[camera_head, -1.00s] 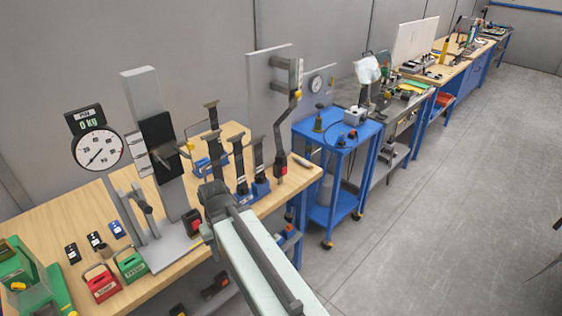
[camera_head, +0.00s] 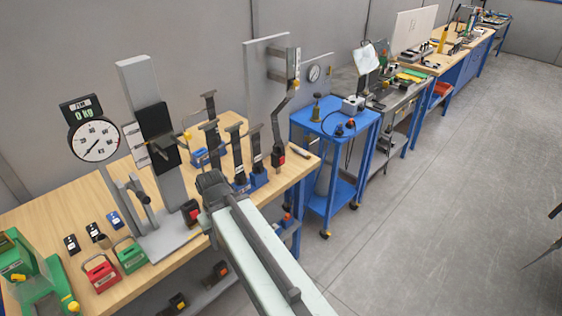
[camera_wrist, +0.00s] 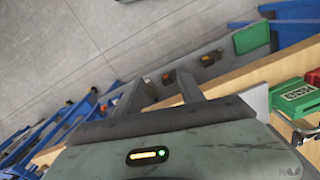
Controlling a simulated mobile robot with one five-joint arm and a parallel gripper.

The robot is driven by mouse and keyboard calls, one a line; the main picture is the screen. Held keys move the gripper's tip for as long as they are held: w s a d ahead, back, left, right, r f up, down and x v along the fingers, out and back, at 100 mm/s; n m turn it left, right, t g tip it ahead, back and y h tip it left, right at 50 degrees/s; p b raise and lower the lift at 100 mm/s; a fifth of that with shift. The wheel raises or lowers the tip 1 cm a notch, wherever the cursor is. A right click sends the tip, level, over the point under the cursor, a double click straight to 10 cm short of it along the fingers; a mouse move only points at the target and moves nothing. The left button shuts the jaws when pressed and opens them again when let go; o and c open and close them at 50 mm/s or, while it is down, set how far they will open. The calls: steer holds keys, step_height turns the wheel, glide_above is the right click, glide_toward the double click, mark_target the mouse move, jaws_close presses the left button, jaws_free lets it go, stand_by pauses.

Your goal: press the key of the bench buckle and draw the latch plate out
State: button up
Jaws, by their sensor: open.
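In the head view, a black buckle with a red key (camera_head: 191,212) sits at the front of the grey test stand on the wooden bench. Another buckle with a red key (camera_head: 278,156) hangs on a strap from the grey post to the right. I cannot tell which is the bench buckle, and no latch plate can be made out clearly. In the wrist view my gripper (camera_wrist: 160,88) is open, its two dark fingers apart with nothing between them. In the head view my pale arm reaches up towards the bench edge, and the fingers cannot be made out there.
A dial gauge (camera_head: 95,141) stands left of the test stand. Several dark straps stand in blue bases behind my arm. A blue cart (camera_head: 338,122) is to the right.

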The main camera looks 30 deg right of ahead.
jaws_close()
stand_by(1.8)
